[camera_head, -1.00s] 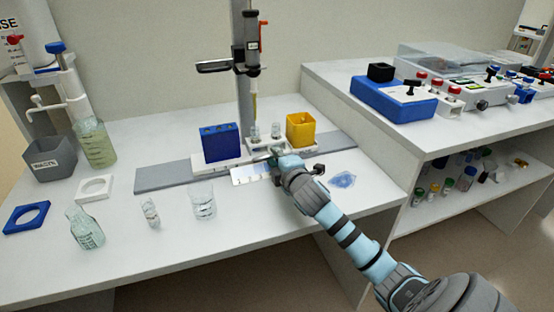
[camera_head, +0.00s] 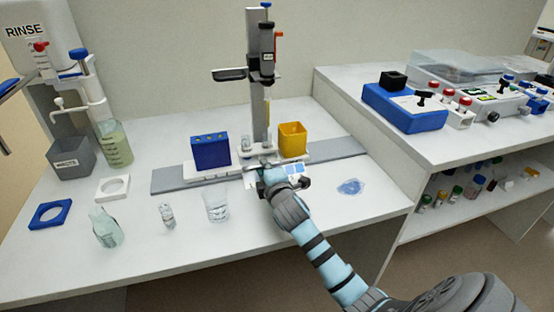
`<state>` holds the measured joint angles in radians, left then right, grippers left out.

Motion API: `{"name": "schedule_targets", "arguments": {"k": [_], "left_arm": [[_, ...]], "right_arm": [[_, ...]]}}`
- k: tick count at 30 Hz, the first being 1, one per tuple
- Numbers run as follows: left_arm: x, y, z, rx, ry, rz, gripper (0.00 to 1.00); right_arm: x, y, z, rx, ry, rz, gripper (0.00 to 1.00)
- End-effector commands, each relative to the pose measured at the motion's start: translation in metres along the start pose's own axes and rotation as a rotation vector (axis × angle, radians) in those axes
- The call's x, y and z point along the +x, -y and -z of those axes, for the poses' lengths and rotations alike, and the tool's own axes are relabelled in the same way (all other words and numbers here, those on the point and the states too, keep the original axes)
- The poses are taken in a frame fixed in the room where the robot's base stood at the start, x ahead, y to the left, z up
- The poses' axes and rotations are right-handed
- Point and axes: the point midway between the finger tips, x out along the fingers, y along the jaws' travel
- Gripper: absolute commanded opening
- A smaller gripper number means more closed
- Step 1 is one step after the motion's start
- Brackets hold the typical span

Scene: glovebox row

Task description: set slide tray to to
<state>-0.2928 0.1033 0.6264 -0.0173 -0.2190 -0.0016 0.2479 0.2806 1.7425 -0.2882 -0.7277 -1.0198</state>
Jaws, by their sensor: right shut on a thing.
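The slide tray (camera_head: 185,178) is a white carriage on a long grey rail (camera_head: 335,150). It carries a blue box (camera_head: 210,152) at left, small glass vials (camera_head: 246,143) in the middle and a yellow open box (camera_head: 292,138) at right. The grey stand column (camera_head: 257,100) rises behind it, with the vials close to its foot. My right gripper (camera_head: 265,172) is at the tray's front middle, shut on its front part; the fingers hide the exact grip. My left gripper is not seen.
In front stand a beaker (camera_head: 216,206), a small vial (camera_head: 167,215) and a flask (camera_head: 105,227). A blue puddle-like patch (camera_head: 350,187) lies right of my gripper.

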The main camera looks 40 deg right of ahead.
Motion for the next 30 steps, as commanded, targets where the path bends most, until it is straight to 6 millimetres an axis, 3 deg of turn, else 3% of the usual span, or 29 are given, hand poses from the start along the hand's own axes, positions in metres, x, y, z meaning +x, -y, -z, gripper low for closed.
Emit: {"name": "schedule_targets", "arguments": {"k": [6,7,9,19,23,30], "left_arm": [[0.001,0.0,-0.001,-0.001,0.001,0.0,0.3],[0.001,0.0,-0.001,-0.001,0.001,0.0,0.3],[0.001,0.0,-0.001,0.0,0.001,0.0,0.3],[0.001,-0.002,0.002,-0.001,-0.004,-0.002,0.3],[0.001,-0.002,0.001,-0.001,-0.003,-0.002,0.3],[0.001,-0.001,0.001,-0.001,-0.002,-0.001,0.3]], "right_arm": [[0.0,0.001,0.0,-0.002,0.001,-0.001,0.0],[0.0,0.001,0.0,-0.002,0.001,-0.001,0.11],[0.0,0.001,0.0,-0.002,0.001,-0.001,0.18],[-0.003,0.001,0.0,-0.002,0.0,-0.002,0.18],[-0.025,0.001,0.0,-0.002,-0.002,-0.004,0.18],[-0.092,0.001,0.0,-0.001,-0.001,-0.002,0.18]]}}
